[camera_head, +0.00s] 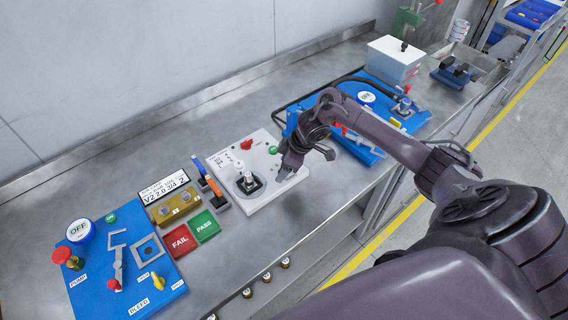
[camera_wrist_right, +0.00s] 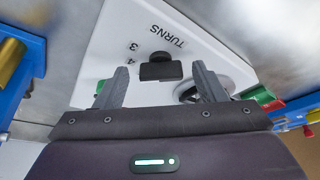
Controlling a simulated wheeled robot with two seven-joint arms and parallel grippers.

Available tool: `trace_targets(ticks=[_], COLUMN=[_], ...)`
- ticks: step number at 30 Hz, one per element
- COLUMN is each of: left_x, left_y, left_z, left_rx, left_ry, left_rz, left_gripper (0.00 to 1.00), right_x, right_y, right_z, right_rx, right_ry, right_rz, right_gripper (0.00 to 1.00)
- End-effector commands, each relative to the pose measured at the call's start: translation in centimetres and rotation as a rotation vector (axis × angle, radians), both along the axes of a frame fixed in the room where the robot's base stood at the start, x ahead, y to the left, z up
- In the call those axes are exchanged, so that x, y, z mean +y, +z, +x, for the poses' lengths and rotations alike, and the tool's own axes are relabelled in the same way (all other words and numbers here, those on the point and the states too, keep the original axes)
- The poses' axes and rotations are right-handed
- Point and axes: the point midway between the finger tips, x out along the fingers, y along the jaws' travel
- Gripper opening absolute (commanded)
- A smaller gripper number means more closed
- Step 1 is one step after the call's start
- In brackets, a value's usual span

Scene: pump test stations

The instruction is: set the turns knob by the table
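The turns knob (camera_wrist_right: 160,68) is black, on a white panel (camera_wrist_right: 130,32) labelled TURNS, with the figures 3 and 4 beside it in the right wrist view. My right gripper (camera_wrist_right: 160,86) is open, a finger to each side of the knob, with gaps showing. In the head view my right gripper (camera_head: 291,172) is over the right side of the white panel (camera_head: 268,197) and seems to hide the knob. A white card (camera_head: 164,185) with black print, its large line seeming to read V2 2.0 3/4 2, stands left of the panel. My left gripper is not in view.
A silver fixture (camera_head: 248,183), a red knob (camera_head: 246,144) and a green button (camera_head: 273,150) are on the white panel. Red FAIL (camera_head: 180,241) and green PASS (camera_head: 204,226) plates lie left. Blue stations (camera_head: 150,290) flank it. A wall backs the steel bench.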

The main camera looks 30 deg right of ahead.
Motion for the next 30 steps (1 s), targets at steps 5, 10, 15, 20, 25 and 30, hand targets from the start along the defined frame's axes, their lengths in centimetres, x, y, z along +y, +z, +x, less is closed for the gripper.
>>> trace_targets(ticks=[5, 10, 15, 20, 25, 30], left_x=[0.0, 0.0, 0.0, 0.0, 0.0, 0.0], left_y=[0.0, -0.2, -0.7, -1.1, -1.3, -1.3], left_z=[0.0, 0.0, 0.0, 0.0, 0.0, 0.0], left_rx=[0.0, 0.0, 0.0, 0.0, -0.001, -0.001], left_ry=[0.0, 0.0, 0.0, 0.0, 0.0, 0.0], left_rz=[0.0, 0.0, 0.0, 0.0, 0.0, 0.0], left_gripper=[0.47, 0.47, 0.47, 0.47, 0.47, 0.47], right_x=[0.1, -0.2, -1.0, -1.7, -2.1, -2.1], right_y=[-0.1, 0.5, 2.9, 5.4, 6.9, 7.2], right_z=[0.0, -0.2, -0.9, -1.7, -2.1, -2.2], right_rx=[0.001, 0.0, -0.002, -0.002, 0.0, 0.001], right_ry=[0.0, 0.001, 0.002, 0.001, 0.001, 0.0], right_rz=[0.0, 0.0, -0.004, -0.003, -0.001, 0.001], right_gripper=[0.64, 0.64, 0.64, 0.64, 0.64, 0.64])
